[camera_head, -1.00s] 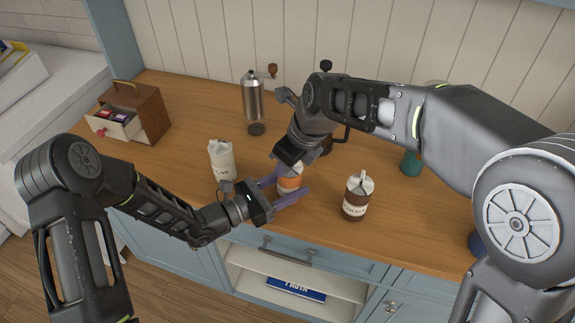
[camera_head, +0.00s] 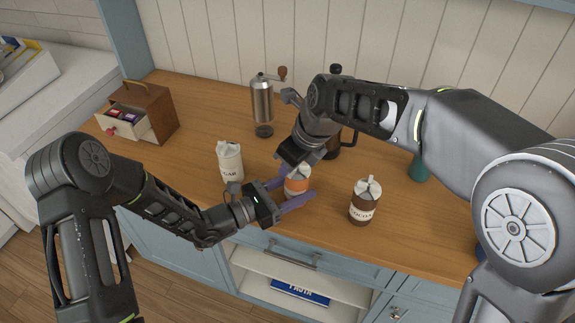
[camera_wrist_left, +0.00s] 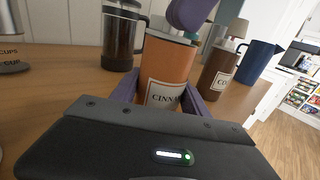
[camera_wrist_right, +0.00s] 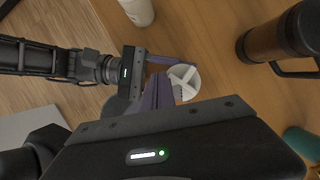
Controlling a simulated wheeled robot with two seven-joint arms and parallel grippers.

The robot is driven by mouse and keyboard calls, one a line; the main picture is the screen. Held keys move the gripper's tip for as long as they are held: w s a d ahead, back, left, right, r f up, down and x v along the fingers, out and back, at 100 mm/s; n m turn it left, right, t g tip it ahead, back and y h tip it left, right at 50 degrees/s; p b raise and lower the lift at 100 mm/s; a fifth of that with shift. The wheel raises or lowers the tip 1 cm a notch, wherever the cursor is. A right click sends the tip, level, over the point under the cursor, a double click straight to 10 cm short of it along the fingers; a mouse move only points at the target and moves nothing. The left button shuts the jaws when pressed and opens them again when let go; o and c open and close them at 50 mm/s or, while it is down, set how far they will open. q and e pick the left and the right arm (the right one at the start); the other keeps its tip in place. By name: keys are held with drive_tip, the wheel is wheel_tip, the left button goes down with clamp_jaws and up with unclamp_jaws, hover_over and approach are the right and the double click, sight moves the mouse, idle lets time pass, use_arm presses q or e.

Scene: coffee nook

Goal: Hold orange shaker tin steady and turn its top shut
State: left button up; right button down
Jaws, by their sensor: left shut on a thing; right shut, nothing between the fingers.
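The orange shaker tin (camera_head: 297,186) stands on the wooden counter, its label starting "CINN" in the left wrist view (camera_wrist_left: 167,72). My left gripper (camera_head: 290,194) is shut around its body, one purple finger on each side. The tin's pale top (camera_wrist_right: 186,80) has a raised cross grip, seen from above in the right wrist view. My right gripper (camera_wrist_right: 160,92) is shut and empty, its fingertips over the top's edge; I cannot tell whether they touch it. In the left wrist view a purple right finger hangs over the tin's top.
The white sugar tin (camera_head: 229,162) stands left of the orange tin, the brown cocoa tin (camera_head: 364,203) right. A grinder (camera_head: 262,103), a French press (camera_wrist_left: 122,35) and a green item (camera_head: 419,170) stand behind. A wooden box (camera_head: 146,116) with an open drawer is far left.

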idle(0.8)
drive_tip(key=shift+w+d, duration=0.55)
drive_tip(key=shift+d, duration=0.2)
use_arm(q)
drive_tip(key=shift+a+f, duration=0.1)
use_arm(e)
drive_tip(key=s+a+r, duration=0.3)
drive_tip(key=s+r, duration=0.4)
drive_tip(key=r, duration=0.2)
drive_tip(key=shift+r, duration=0.2)
drive_tip(key=shift+a, duration=0.1)
use_arm(q)
drive_tip(key=o, duration=1.6)
